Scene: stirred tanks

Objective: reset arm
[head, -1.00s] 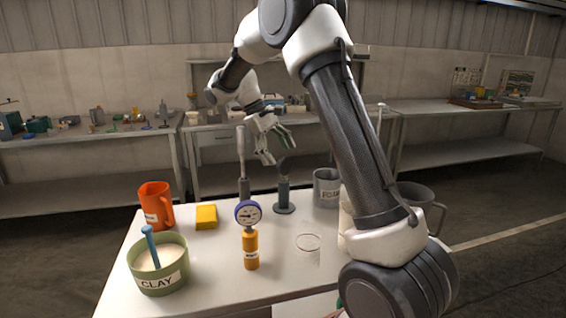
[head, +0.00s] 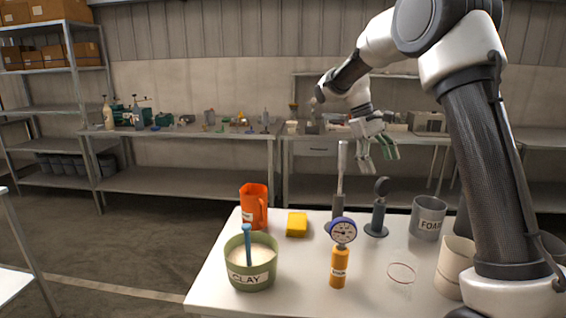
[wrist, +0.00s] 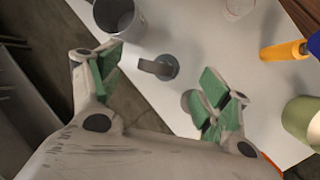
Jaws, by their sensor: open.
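My gripper (head: 378,160) is raised above the far edge of the white table (head: 215,290) in the head view, pointing down. Its green-padded fingers are apart, with nothing between them, and they also show in the wrist view (wrist: 160,85). Below it on the table stand a dark grey hook-topped post on a round base (head: 378,212) and a tall grey-handled tool (head: 340,185). In the wrist view the hook-topped post (wrist: 158,68) lies beyond the gap between the fingers. The gripper touches none of these.
The table holds a green CLAY tub (head: 250,276) with a blue stirrer, an orange jug (head: 254,205), a yellow block (head: 297,225), an orange-handled gauge (head: 339,265), a grey FOAM mug (head: 427,218) and a clear ring-rimmed vessel (head: 401,273). Benches (head: 190,185) line the back wall. Left floor is open.

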